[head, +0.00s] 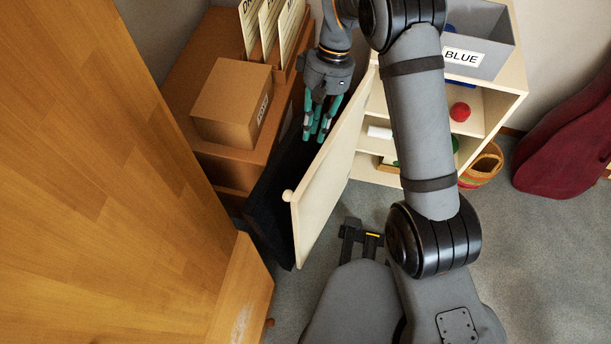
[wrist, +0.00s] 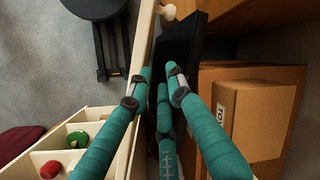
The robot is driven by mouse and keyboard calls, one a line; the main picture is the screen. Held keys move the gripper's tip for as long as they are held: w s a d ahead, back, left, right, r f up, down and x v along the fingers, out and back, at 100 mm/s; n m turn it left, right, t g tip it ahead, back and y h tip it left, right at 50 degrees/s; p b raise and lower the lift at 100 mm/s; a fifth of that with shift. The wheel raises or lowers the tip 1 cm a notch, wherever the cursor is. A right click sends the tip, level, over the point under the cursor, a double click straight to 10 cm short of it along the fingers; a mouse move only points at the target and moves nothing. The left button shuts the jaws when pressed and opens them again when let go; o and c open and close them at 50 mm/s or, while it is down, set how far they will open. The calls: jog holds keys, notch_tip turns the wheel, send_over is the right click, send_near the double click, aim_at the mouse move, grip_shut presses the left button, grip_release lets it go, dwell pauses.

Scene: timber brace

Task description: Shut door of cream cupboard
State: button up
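The cream cupboard (head: 512,88) stands at the top right with its shelves exposed. Its door (head: 332,172) is swung wide open towards the viewer, with a round knob (head: 287,196) on its outer face. In the wrist view the door (wrist: 149,32) is seen nearly edge-on, with the knob (wrist: 168,12) near the top. My gripper (head: 318,128) points down on the door's outer side, close to the door. In the wrist view its teal fingers (wrist: 160,72) are apart with nothing between the tips. Whether a finger touches the door is unclear.
A black flat object (head: 275,205) leans between door and brown cabinet (head: 205,150), leaving a narrow gap. A cardboard box (head: 228,100) sits on the cabinet. The cupboard holds a grey BLUE bin (head: 488,45) and a red ball (head: 460,111). A woven basket (head: 482,166) stands beside it.

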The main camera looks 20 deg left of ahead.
jog(key=s+a+n+t+h, duration=0.1)
jog(key=s+a+n, duration=0.1)
jog(key=s+a+f+n+t+h+b, duration=0.1)
jog(key=a+n, duration=0.1)
jog(key=s+a+n+t+h, duration=0.1)
jog(key=s+a+n, duration=0.1)
jog(key=a, duration=0.1)
jog(key=shift+s+a+f+n+t+b, duration=0.1)
jog(key=shift+s+f+n+t+b, duration=0.2)
jog(key=shift+n, duration=0.1)
grip_shut()
jog(key=d+f, duration=0.6)
jog(key=f, duration=0.3)
jog(key=shift+s+d+f, duration=0.15)
jog(key=shift+s+f, duration=0.05)
jog(key=shift+s, duration=0.05)
jog(key=shift+d, duration=0.1)
